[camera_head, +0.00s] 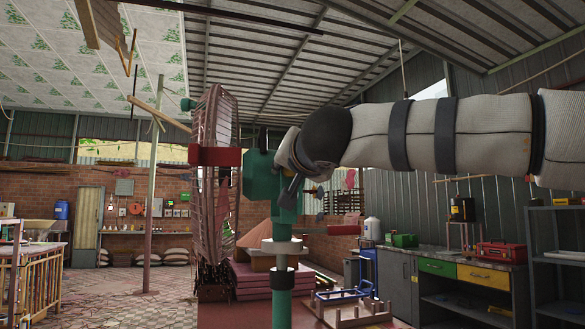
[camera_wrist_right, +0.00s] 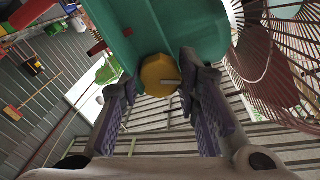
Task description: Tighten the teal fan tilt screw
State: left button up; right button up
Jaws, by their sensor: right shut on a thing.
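The fan stands in the middle of the head view, with a teal motor housing (camera_head: 262,180) and a teal post (camera_head: 281,255). Its pinkish wire cage (camera_head: 215,150) is seen nearly edge-on, left of the housing. The yellow tilt screw knob (camera_wrist_right: 158,76) sits against the teal housing in the right wrist view, with a pale mark on its face. My right gripper (camera_head: 300,190) is at the housing's right side. In the wrist view its purple-padded fingers (camera_wrist_right: 160,95) are on both sides of the knob, shut on it. My left gripper is not in view.
A workbench (camera_head: 455,262) with a green box (camera_head: 402,240) and a red toolbox (camera_head: 497,252) runs along the right. Pinkish stacked slabs (camera_head: 255,280) lie behind the post. Open floor shows at left.

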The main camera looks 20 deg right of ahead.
jog(key=m, duration=1.2)
jog(key=shift+a, duration=0.1)
dwell(0.4)
jog(key=o, duration=1.2)
jog(key=shift+c, duration=0.2)
jog(key=s+a, duration=0.1)
jog(key=s, duration=1.1)
